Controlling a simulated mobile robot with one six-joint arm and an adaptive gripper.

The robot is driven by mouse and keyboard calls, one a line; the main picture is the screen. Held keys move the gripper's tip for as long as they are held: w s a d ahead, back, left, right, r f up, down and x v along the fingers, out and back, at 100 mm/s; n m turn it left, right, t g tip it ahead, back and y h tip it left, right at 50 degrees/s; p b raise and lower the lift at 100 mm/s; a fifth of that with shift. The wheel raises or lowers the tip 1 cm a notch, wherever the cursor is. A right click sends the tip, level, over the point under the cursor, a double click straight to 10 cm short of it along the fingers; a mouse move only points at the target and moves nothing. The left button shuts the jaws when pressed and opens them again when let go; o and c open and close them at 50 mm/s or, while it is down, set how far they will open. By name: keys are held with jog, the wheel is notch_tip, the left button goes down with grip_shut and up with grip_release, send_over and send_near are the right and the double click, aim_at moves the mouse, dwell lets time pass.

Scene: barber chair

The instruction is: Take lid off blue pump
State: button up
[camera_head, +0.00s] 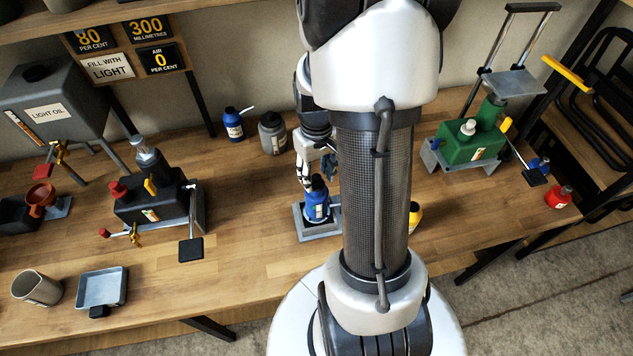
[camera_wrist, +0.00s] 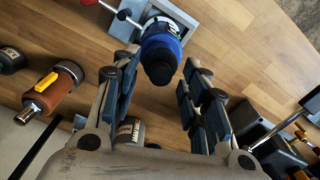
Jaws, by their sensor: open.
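The blue pump (camera_head: 316,207) stands upright on a small grey metal base (camera_head: 304,229) on the wooden bench. Its dark round lid (camera_head: 318,181) is on top. In the wrist view the blue pump (camera_wrist: 160,42) is at the top centre, and its black lid (camera_wrist: 160,72) faces the camera. My gripper (camera_head: 317,173) is open just above the pump. In the wrist view my gripper (camera_wrist: 160,78) has one finger on each side of the lid, with visible gaps. No contact shows. My column hides the bench right of the pump.
A blue bottle (camera_head: 233,125) and a grey container (camera_head: 272,133) stand behind left. A black machine (camera_head: 155,205) is at left, a green one (camera_head: 470,142) at right. A yellow item (camera_head: 415,216) is partly behind my column. Bench left of the pump is clear.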

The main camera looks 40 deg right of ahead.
jog(key=shift+f, duration=0.6)
jog(key=shift+c, duration=0.5)
grip_shut()
jog(key=shift+r, duration=0.15)
